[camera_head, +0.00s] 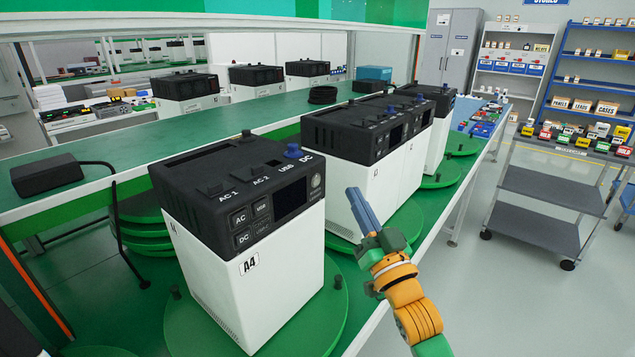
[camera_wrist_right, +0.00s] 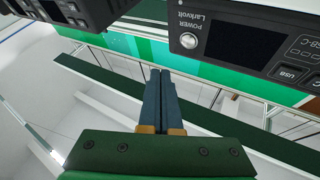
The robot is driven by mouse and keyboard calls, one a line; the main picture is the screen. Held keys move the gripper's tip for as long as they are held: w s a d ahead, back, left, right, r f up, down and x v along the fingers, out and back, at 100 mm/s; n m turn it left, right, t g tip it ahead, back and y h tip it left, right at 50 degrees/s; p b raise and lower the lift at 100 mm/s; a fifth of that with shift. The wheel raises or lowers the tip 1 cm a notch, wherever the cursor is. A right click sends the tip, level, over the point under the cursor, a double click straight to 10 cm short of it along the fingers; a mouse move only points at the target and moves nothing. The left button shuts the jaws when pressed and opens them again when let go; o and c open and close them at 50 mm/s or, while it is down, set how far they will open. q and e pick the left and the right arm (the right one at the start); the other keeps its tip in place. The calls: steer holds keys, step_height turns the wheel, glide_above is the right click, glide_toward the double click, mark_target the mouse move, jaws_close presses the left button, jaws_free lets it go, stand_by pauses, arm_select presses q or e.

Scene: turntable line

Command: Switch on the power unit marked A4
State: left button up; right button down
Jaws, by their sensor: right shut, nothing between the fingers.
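The power unit marked A4 (camera_head: 249,263) is a white box with a black top, upright on a green round turntable (camera_head: 325,325). Its front panel has AC, USB and DC buttons, a dark screen (camera_head: 290,201) and a round power button (camera_head: 316,181) at the right end. My right gripper (camera_head: 357,196) is shut and empty, right of A4, apart from it, fingers pointing up. The right wrist view shows the shut fingers (camera_wrist_right: 160,78) below an upside-down panel with a POWER button (camera_wrist_right: 188,40); no unit mark shows there. My left gripper is out of view.
More units (camera_head: 360,140) stand behind A4 on turntables along the green bench (camera_head: 260,110). A black adapter (camera_head: 48,173) with a cable lies at left. A grey cart (camera_head: 545,190) stands at right. The floor between is clear.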

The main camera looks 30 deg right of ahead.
mark_target(321, 172)
steer(key=shift+w+a, duration=0.35)
steer(key=shift+w, duration=0.45)
steer(key=shift+w+a, duration=0.4)
steer(key=shift+w, duration=0.35)
steer(key=shift+w+a, duration=0.35)
steer(key=shift+w, duration=0.45)
steer(key=shift+w+a, duration=0.15)
steer(key=shift+w, duration=0.25)
steer(key=shift+w+a, duration=0.1)
steer(key=shift+w, duration=0.2)
stand_by(0.8)
steer(key=shift+s+r, duration=0.1)
steer(key=shift+s, duration=0.05)
steer(key=shift+s+d, duration=0.25)
steer(key=shift+s, duration=0.3)
